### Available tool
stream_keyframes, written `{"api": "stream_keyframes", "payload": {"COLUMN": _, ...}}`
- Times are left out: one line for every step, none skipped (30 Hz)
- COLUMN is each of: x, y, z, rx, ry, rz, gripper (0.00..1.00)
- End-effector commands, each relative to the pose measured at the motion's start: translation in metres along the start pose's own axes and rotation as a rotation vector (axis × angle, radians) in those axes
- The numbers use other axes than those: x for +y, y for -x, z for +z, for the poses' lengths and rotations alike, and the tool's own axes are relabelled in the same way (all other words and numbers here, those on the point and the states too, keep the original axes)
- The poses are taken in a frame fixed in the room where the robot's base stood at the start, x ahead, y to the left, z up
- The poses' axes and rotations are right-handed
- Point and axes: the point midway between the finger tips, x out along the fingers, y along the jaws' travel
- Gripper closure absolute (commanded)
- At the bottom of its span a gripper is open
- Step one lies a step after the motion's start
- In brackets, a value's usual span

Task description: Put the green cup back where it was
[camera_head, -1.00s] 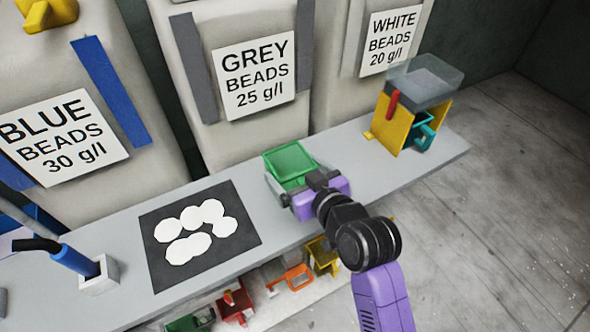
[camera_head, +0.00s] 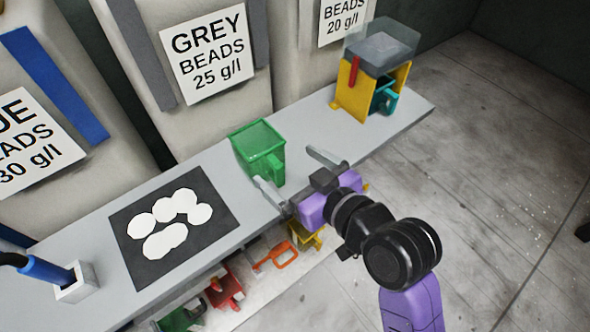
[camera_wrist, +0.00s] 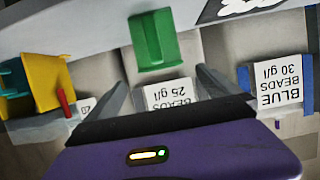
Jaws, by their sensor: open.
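The green cup (camera_head: 258,150) stands upright on the grey bench (camera_head: 212,165), right of the dark mat, with its handle toward my arm. My gripper (camera_head: 298,172) is open and empty at the bench's front edge, its fingers apart and clear of the cup. In the wrist view the cup (camera_wrist: 154,40) shows beyond the gap between the open fingers (camera_wrist: 158,85). Another green item (camera_head: 182,318) lies on the low shelf under the bench.
A dark mat (camera_head: 128,222) with white discs lies left of the cup. A yellow stand (camera_head: 352,92) with a clear hopper and teal cup is at the right end. A low shelf below holds red (camera_head: 224,288), orange (camera_head: 278,254) and yellow (camera_head: 304,238) items. Bead sacks stand behind.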

Motion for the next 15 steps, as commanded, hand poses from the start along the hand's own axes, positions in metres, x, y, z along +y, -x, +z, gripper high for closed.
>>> {"api": "stream_keyframes", "payload": {"x": 0.0, "y": 0.005, "z": 0.0, "rx": 0.001, "ry": 0.0, "rz": 0.001, "gripper": 0.0}}
{"api": "stream_keyframes", "payload": {"x": 0.0, "y": 0.007, "z": 0.0, "rx": 0.001, "ry": 0.0, "rz": 0.002, "gripper": 0.0}}
{"api": "stream_keyframes", "payload": {"x": 0.0, "y": 0.01, "z": 0.0, "rx": 0.001, "ry": 0.001, "rz": 0.001, "gripper": 0.0}}
{"api": "stream_keyframes", "payload": {"x": 0.0, "y": 0.011, "z": 0.0, "rx": 0.0, "ry": 0.001, "rz": 0.001, "gripper": 0.0}}
{"api": "stream_keyframes", "payload": {"x": 0.0, "y": 0.012, "z": 0.0, "rx": 0.0, "ry": 0.001, "rz": 0.001, "gripper": 0.0}}
{"api": "stream_keyframes", "payload": {"x": 0.0, "y": 0.013, "z": 0.0, "rx": 0.0, "ry": 0.001, "rz": 0.001, "gripper": 0.0}}
{"api": "stream_keyframes", "payload": {"x": 0.0, "y": 0.013, "z": 0.0, "rx": 0.0, "ry": 0.001, "rz": 0.0, "gripper": 0.0}}
{"api": "stream_keyframes", "payload": {"x": 0.0, "y": 0.013, "z": 0.0, "rx": 0.0, "ry": 0.001, "rz": 0.0, "gripper": 0.0}}
{"api": "stream_keyframes", "payload": {"x": 0.0, "y": 0.013, "z": 0.0, "rx": 0.0, "ry": 0.001, "rz": 0.0, "gripper": 0.0}}
{"api": "stream_keyframes", "payload": {"x": 0.0, "y": 0.013, "z": 0.0, "rx": 0.0, "ry": 0.001, "rz": 0.0, "gripper": 0.0}}
{"api": "stream_keyframes", "payload": {"x": 0.0, "y": 0.013, "z": 0.0, "rx": 0.0, "ry": 0.001, "rz": 0.0, "gripper": 0.0}}
{"api": "stream_keyframes", "payload": {"x": 0.0, "y": 0.013, "z": 0.0, "rx": 0.0, "ry": 0.0, "rz": 0.001, "gripper": 0.0}}
{"api": "stream_keyframes", "payload": {"x": 0.0, "y": 0.013, "z": 0.002, "rx": -0.001, "ry": -0.002, "rz": 0.003, "gripper": 0.0}}
{"api": "stream_keyframes", "payload": {"x": 0.001, "y": 0.014, "z": 0.004, "rx": -0.001, "ry": -0.005, "rz": 0.007, "gripper": 0.0}}
{"api": "stream_keyframes", "payload": {"x": 0.002, "y": 0.016, "z": 0.008, "rx": -0.002, "ry": -0.013, "rz": 0.015, "gripper": 0.0}}
